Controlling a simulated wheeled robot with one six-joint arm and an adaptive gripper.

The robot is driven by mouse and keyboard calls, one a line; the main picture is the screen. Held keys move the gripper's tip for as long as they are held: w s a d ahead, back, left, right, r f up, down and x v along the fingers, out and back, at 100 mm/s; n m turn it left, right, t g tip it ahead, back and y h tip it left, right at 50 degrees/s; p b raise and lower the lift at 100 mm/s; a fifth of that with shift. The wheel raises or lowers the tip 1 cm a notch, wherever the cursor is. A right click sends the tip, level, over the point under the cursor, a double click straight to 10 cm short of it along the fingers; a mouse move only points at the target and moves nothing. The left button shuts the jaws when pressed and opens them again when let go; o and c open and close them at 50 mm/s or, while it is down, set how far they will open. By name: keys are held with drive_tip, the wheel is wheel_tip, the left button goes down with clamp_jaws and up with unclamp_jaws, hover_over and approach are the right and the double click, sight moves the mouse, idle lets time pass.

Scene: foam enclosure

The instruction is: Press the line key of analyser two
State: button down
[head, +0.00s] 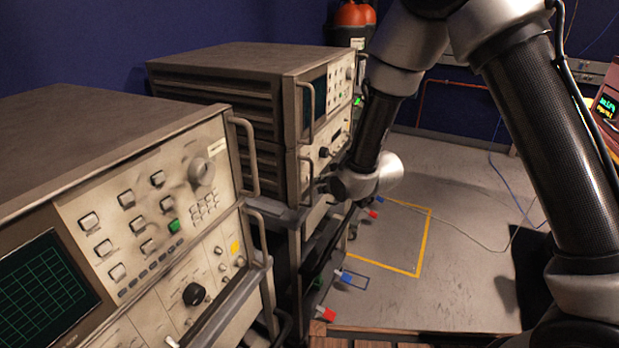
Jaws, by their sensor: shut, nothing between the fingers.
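Two beige rack analysers stand in a row on the left in the head view. The near analyser (110,140) has a dark screen with a green grid (42,285), grey keys, a green key (174,226) and a large knob (202,171). The far analyser (235,60) has a screen seen edge-on and small keys (338,85). I cannot read which one is number two or which key is the line key. My gripper (318,187) is small and dark, shut and empty, at the wrist's left end, low before the far analyser's front. Its fingertips are hard to make out.
Metal handles (245,155) jut from the analyser fronts. Red and blue connectors (325,314) are below the racks. The grey floor (460,220) has a yellow taped outline and thin cables. A red-cased instrument (608,105) stands at the right edge.

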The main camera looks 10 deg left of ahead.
idle(0.7)
drive_tip(key=shift+w+a, duration=0.15)
drive_tip(key=shift+a, duration=0.25)
drive_tip(key=shift+w+a, duration=0.15)
drive_tip(key=shift+a, duration=0.2)
idle(0.5)
drive_tip(key=shift+d, duration=0.1)
drive_tip(key=shift+s+d, duration=0.3)
drive_tip(key=shift+d, duration=0.35)
drive_tip(key=d, duration=0.1)
drive_tip(key=s+d, duration=0.1)
drive_tip(key=d, duration=0.2)
drive_tip(key=shift+s+d, duration=0.35)
